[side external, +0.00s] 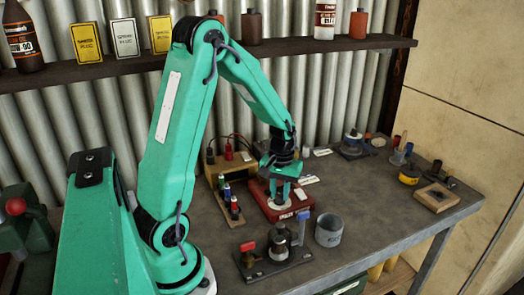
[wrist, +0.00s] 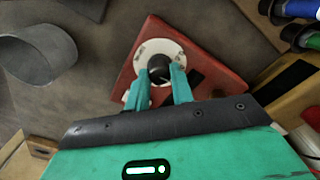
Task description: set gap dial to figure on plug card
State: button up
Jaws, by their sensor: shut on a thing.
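A red box (side external: 300,211) sits on the bench below my gripper (side external: 282,196), with a round pale dial (side external: 271,204) on its top. In the wrist view the red box (wrist: 212,62) carries the white ring-shaped dial (wrist: 173,49) with a dark knob (wrist: 160,70) at its centre. My gripper (wrist: 161,76) points down with its two green fingers on either side of the knob, shut on it. The dial's figures are too small to read. White cards (side external: 308,180) lie behind the box; I cannot tell whether one is the plug card.
A grey cup (side external: 329,230) and a dark plate with fittings (side external: 273,262) are in front. A yellowish box (side external: 217,172) stands behind left. The bench's right middle is mostly clear.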

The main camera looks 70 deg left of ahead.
aim_at(280, 194)
jog(key=m, duration=0.6)
jog(key=shift+r+m, duration=0.1)
jog(key=shift+m, duration=0.2)
jog(key=m, duration=0.6)
jog(key=shift+m, duration=0.3)
jog(key=o, duration=1)
jog(key=shift+r, duration=3.9)
jog(key=shift+d, duration=0.1)
